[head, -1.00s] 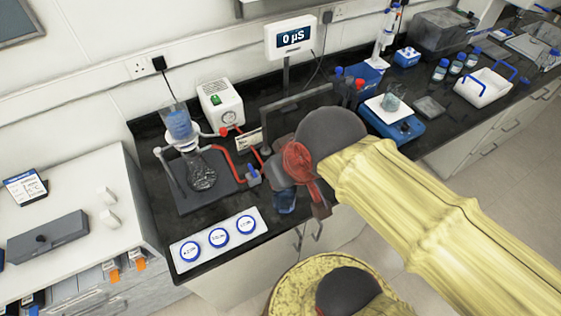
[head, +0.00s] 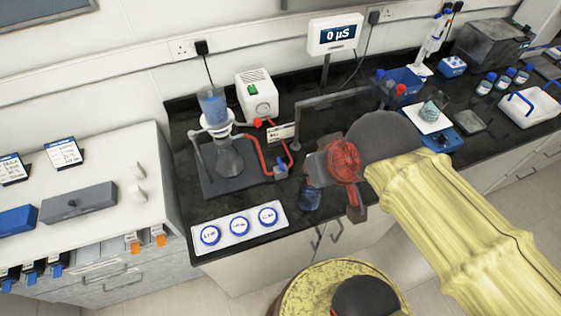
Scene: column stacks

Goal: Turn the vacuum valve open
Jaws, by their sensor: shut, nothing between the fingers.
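The vacuum valve (head: 281,168) is a small fitting with a blue handle on the red tubing, on the black bench right of the flask. The exact angle of its handle is too small to tell. The red hose (head: 264,150) runs between the white pump (head: 256,98) and the filter flask (head: 229,158). My gripper (head: 318,168), grey with a red housing, is above the bench edge, to the right of the valve and apart from it in the picture. It is shut and empty. Its fingertips are hard to make out.
A blue-liquid bottle (head: 311,197) stands just under my gripper. A white panel with round blue-ringed discs (head: 240,226) lies at the bench front. A dark-framed stand (head: 335,102) is behind my gripper. A conductivity display (head: 335,35) stands at the back.

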